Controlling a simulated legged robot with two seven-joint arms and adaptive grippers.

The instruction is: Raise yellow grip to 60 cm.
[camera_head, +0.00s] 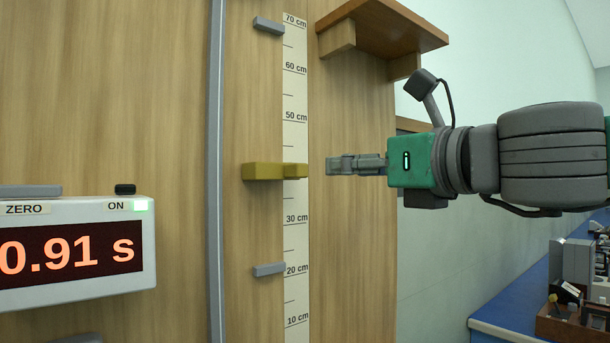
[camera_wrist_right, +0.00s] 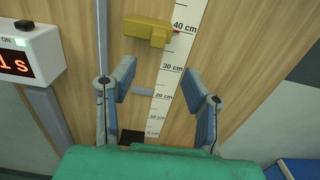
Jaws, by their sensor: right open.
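The yellow grip (camera_head: 264,171) sits on the vertical rail beside the white centimetre scale (camera_head: 295,135), at about the 40 cm mark. It also shows in the right wrist view (camera_wrist_right: 146,31), at the top near the 40 cm label. My right gripper (camera_head: 330,165) is to the right of the yellow grip at about the same height, apart from it. In the right wrist view its two fingers (camera_wrist_right: 161,85) are spread and nothing is between them. My left gripper is not in view.
Grey blocks sit on the board above (camera_head: 268,25) and below (camera_head: 268,269) the yellow grip. A timer (camera_head: 75,250) at the left reads 0.91 s. A wooden shelf (camera_head: 395,25) juts out above my right arm. A blue bench (camera_head: 525,300) with equipment stands at lower right.

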